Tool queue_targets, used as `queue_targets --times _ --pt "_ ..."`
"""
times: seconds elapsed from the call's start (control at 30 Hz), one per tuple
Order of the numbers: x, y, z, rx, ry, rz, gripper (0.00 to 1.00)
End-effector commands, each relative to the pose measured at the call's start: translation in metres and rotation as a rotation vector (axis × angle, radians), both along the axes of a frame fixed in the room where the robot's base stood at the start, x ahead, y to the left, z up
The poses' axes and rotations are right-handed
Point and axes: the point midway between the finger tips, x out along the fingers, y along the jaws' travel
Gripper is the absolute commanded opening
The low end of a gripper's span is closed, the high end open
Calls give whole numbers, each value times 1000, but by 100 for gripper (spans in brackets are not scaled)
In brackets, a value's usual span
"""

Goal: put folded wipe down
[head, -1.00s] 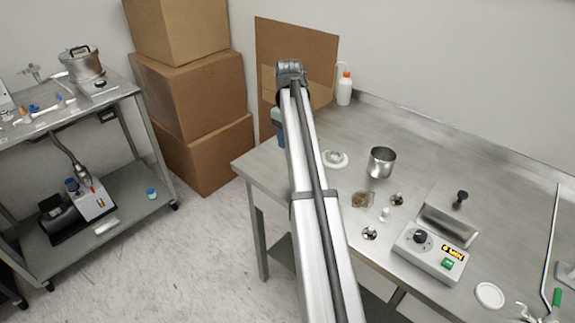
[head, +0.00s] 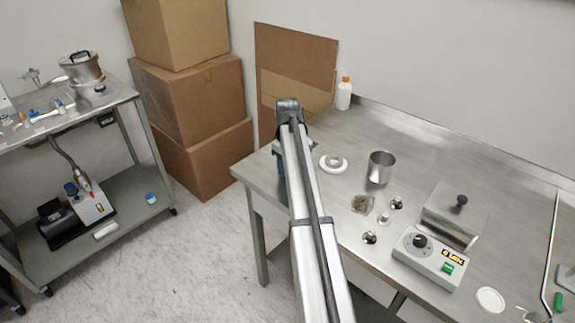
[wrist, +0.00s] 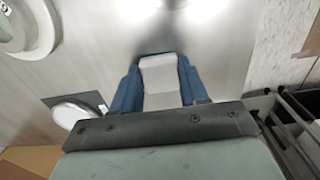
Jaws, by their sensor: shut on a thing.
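My gripper (wrist: 158,80) is shut on the folded wipe (wrist: 160,76), a pale grey-white pad between its two blue fingers in the wrist view. The wipe is over the bare metal bench top (wrist: 110,60). I cannot tell whether it touches the surface. In the head view my arm hides the wipe and most of the gripper, at the left end of the bench (head: 440,150).
A white ring-shaped piece (head: 333,163), a steel cup (head: 381,167) and several small parts stand right of my arm. A white bottle with an orange cap (head: 344,94) stands behind. The bench's left edge drops to the floor. A control box (head: 428,256) sits further right.

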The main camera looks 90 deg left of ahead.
Motion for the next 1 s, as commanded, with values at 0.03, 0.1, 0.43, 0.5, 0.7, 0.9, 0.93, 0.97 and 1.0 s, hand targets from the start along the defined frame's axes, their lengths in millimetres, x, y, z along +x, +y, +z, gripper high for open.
queue_targets --times 0.03,0.1,0.43,0.5,0.7,0.9,0.93,0.97,1.0 --pt "0 0 0 0 0 0 19" --pt "0 0 0 0 0 0 19" --pt "0 0 -3 0 0 0 64" --pt "0 0 -3 0 0 0 69" --pt "0 0 -3 0 0 0 69" --pt "0 1 9 1 0 0 69" --pt "0 1 12 1 0 0 69" --pt "0 1 17 1 0 0 69" --pt "0 1 24 3 0 0 69"
